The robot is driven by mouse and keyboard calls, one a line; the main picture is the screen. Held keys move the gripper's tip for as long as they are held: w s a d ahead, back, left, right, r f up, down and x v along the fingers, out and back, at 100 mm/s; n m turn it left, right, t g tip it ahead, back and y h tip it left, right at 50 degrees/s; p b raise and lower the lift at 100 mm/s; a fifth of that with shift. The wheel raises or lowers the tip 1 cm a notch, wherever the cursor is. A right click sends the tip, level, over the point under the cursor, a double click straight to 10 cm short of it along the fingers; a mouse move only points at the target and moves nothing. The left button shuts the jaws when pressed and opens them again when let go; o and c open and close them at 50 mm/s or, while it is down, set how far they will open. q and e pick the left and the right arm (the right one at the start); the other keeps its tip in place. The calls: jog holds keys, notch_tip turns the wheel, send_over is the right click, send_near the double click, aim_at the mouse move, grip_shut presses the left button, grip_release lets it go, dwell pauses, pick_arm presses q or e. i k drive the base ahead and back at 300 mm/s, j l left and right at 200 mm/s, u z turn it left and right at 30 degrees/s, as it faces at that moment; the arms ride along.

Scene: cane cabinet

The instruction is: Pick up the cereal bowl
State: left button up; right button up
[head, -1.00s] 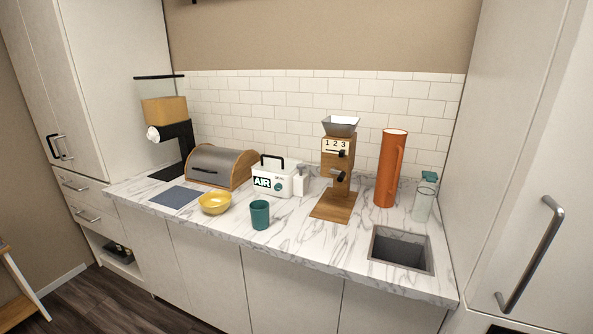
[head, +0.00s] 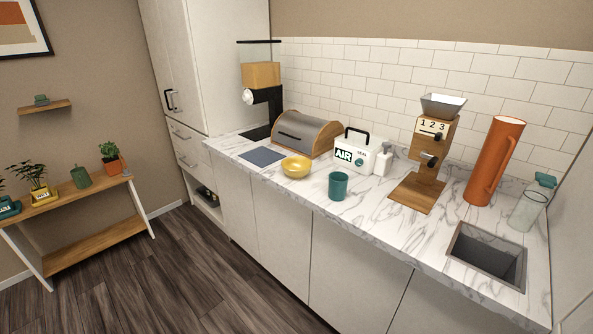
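A yellow bowl (head: 296,167), which looks like the cereal bowl, stands upright near the front edge of the marble counter (head: 395,232). It sits between a blue-grey mat (head: 262,156) and a teal cup (head: 338,186). Its rim and near side are in plain sight, and nothing is over it. Neither of my grippers is in the head view.
Behind the bowl stand a bread box (head: 305,133) and a white AIR box (head: 360,155). A wooden grinder (head: 427,160), an orange pitcher (head: 493,162) and a sink (head: 487,255) are to the right. A wooden shelf stand (head: 85,230) is at left; dark floor (head: 190,270) between is clear.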

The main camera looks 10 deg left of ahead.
aim_at(295, 167)
jog(key=i+j+z, duration=0.2)
jog(key=j, duration=0.2)
jog(key=i+j+z, duration=0.15)
jog(key=j, duration=0.3)
jog(key=j+z, duration=0.2)
jog(key=j, duration=0.25)
jog(key=i+j+z, duration=0.2)
jog(key=j, duration=0.3)
